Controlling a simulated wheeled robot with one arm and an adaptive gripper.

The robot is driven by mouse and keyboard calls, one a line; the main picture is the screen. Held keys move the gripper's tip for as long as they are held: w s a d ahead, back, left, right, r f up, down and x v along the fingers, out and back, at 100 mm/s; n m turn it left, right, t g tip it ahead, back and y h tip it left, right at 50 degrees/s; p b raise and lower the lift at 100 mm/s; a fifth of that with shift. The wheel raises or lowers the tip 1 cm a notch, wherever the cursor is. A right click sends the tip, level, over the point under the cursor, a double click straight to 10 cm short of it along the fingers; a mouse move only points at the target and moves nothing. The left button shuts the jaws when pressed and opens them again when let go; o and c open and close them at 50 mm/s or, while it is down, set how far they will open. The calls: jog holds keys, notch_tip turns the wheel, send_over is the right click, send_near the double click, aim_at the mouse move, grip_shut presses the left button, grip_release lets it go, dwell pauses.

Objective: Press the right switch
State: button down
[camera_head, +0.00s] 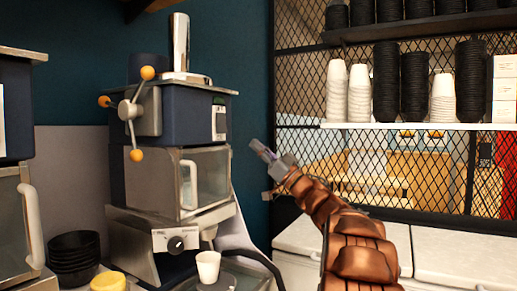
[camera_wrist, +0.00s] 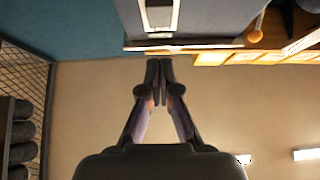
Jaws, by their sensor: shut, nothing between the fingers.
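The dark blue machine (camera_head: 180,122) stands left of centre in the head view, with a white control panel (camera_head: 218,122) on its right front. The panel also shows at the top of the wrist view (camera_wrist: 160,14), cut off by the frame edge. Separate left and right switches are too small to make out. My gripper (camera_head: 254,146) is right of the panel and slightly lower in the head view, apart from the machine in that picture. In the wrist view my gripper (camera_wrist: 159,66) has its fingertips together and empty, just below the machine's edge.
A white cup (camera_head: 208,266) stands below the machine's glass chamber (camera_head: 207,175). Yellow-knobbed handles (camera_head: 147,72) stick out at its left. A black mesh partition (camera_head: 300,90) and a shelf with stacked cups (camera_head: 414,82) are at right.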

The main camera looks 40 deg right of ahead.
jog(key=x, duration=0.3)
jog(key=f+p+x, duration=0.1)
jog(key=x, duration=0.1)
jog(key=w+p+x, duration=0.1)
jog(key=x, duration=0.2)
jog(key=shift+w+a, duration=0.25)
jog(key=shift+a, duration=0.05)
jog(key=shift+w+a+f, duration=0.15)
jog(key=shift+w+a, duration=0.05)
jog(key=shift+w, duration=0.35)
jog(key=shift+w, duration=0.1)
jog(key=shift+w+a+f+t+y+b, duration=0.2)
jog(key=shift+w+f+t+y+b, duration=0.1)
jog(key=shift+y+b, duration=0.1)
jog(key=shift+r, duration=0.2)
jog(key=shift+s+d+p, duration=0.3)
jog(key=shift+s, duration=0.25)
jog(key=b, duration=0.2)
send_near(224, 129)
jog(key=v, duration=0.6)
jog(key=shift+s+a, duration=0.2)
jog(key=shift+s, duration=0.05)
